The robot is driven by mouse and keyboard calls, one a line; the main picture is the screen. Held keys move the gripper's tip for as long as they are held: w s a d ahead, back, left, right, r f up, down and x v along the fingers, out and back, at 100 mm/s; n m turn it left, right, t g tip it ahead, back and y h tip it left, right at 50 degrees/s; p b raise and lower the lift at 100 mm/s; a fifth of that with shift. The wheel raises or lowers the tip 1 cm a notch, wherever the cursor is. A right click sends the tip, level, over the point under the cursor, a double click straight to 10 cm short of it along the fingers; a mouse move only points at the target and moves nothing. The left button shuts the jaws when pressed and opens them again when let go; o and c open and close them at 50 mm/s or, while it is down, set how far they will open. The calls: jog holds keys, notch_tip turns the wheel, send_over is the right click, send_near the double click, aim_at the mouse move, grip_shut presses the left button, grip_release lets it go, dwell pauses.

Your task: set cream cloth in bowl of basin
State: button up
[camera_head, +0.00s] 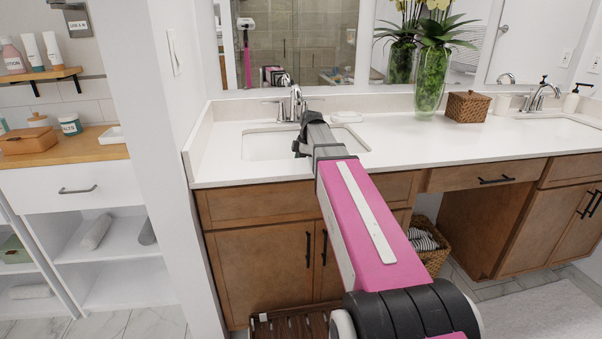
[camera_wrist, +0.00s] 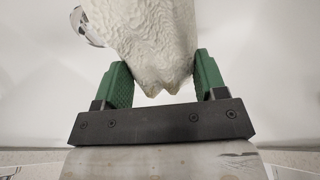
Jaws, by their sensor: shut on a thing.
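The cream cloth (camera_wrist: 155,45) shows in the wrist view as a bumpy, off-white piece between the green fingers of my gripper (camera_wrist: 163,78). My gripper is shut on it. In the head view my gripper (camera_head: 303,146) is over the left basin (camera_head: 258,147), at the end of my pink arm; the cloth is hidden there. The basin is a white rectangular bowl sunk in the white counter, and my arm covers its right part. The wrist view shows smooth white surface around the cloth; I cannot tell whether the cloth touches it.
A chrome faucet (camera_head: 295,103) stands just behind the basin. A white dish (camera_head: 346,117) lies right of it. A tall glass vase (camera_head: 430,80) and a woven box (camera_head: 467,106) stand farther right. The counter (camera_head: 420,148) between is clear. A wall (camera_head: 180,100) bounds the left.

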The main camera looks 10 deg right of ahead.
jog(key=shift+d+x, duration=0.2)
jog(key=shift+x, duration=0.75)
jog(key=shift+d+x, duration=0.25)
jog(key=shift+x, duration=0.7)
jog(key=shift+f, duration=0.25)
jog(key=o, duration=0.9)
jog(key=v, duration=1.2)
jog(key=shift+r, duration=0.15)
